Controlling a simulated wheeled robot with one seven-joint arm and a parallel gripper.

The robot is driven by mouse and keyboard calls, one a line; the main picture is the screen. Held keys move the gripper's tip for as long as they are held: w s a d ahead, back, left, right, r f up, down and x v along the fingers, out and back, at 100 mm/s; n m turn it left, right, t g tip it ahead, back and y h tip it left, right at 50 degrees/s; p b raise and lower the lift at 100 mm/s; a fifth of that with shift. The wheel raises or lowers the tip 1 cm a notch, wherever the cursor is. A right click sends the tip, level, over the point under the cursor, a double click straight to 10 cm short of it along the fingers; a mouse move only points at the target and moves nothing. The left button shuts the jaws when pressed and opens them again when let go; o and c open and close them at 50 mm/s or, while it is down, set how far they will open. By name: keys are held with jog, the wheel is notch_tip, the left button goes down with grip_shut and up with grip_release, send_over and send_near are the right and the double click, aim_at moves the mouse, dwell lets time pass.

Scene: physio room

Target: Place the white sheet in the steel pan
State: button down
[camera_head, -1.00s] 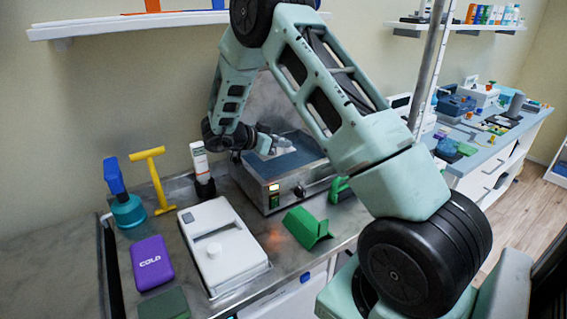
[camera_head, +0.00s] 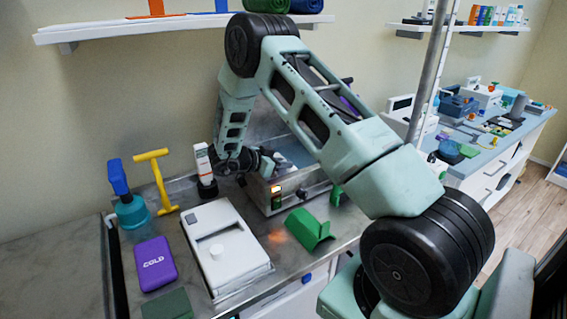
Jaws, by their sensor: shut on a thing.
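The steel pan (camera_head: 318,182) is an open, box-shaped metal bath with a lit control on its front, standing on the counter against the wall. A pale blue-grey surface shows inside it. My gripper (camera_head: 278,166) is shut at the left part of the pan's opening, with its fingers low by the rim. What it holds is very small in view and mostly hidden; I take it to be the white sheet, whose outline I cannot make out. Whether it touches the pan inside cannot be told. My forearm hides the pan's right side.
A white bottle (camera_head: 204,165) stands close left of my wrist. A white lidded box (camera_head: 228,258), purple cold pack (camera_head: 155,264), green block (camera_head: 309,229), yellow T-shaped tool (camera_head: 157,181) and blue-handled teal tool (camera_head: 130,208) crowd the counter. A shelf (camera_head: 185,22) hangs above.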

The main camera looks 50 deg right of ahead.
jog(key=shift+f, duration=0.3)
jog(key=c, duration=1.5)
grip_release()
jog(key=shift+s+f, duration=0.1)
jog(key=shift+c, duration=0.2)
